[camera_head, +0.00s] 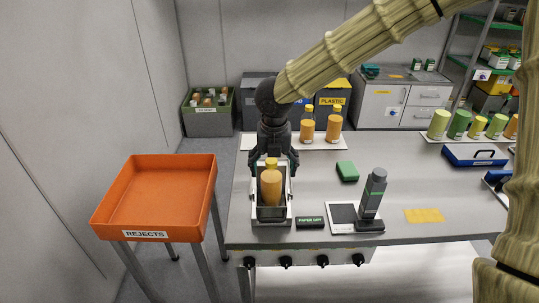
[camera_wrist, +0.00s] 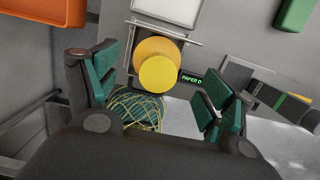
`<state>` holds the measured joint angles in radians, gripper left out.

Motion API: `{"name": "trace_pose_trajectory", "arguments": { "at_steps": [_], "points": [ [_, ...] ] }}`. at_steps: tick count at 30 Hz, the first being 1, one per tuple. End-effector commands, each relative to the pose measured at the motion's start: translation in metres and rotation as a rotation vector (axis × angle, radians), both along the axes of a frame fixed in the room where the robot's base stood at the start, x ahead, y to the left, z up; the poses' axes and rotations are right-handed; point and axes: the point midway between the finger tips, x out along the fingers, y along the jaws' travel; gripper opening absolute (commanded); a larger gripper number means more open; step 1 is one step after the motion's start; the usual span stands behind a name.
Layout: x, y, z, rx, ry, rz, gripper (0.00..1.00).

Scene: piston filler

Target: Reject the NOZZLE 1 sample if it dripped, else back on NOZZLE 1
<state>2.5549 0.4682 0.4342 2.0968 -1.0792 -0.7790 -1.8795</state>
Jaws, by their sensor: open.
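An orange bottle with a yellow cap (camera_head: 271,187) stands upright in a metal-framed dark holder (camera_head: 270,221) at the bench's left front. The wrist view shows its round yellow cap (camera_wrist: 158,73) from above. My gripper (camera_head: 276,156) is open, pointing down just behind and above the bottle; in the wrist view its fingers (camera_wrist: 162,75) are spread either side of the cap's line, apart from it. A small dark display (camera_head: 310,222) beside the holder shows green text; in the wrist view it reads "PAPER D" (camera_wrist: 192,79), with the rest hidden. No nozzle is readable.
An orange tray labelled REJECTS (camera_head: 155,196) stands left of the bench, across a gap. Two filled bottles (camera_head: 320,125) stand on a white mat behind. A green block (camera_head: 347,171) and a dark upright device (camera_head: 373,196) are right of the holder.

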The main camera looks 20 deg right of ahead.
Motion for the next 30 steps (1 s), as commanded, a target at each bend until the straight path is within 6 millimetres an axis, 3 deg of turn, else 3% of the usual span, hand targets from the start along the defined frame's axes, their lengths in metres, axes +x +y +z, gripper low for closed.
{"name": "trace_pose_trajectory", "arguments": {
  "at_steps": [3, 10, 24, 25, 30],
  "points": [
    [0.004, 0.000, -0.020, -0.002, 0.005, 0.003, 0.82],
    [0.008, -0.002, -0.045, -0.002, 0.004, 0.001, 0.82],
    [0.010, 0.000, -0.055, 0.000, 0.001, 0.004, 0.82],
    [0.010, 0.000, -0.055, 0.000, 0.001, 0.004, 0.80],
    [0.010, 0.001, -0.055, 0.000, 0.001, 0.004, 0.49]
  ]
}}
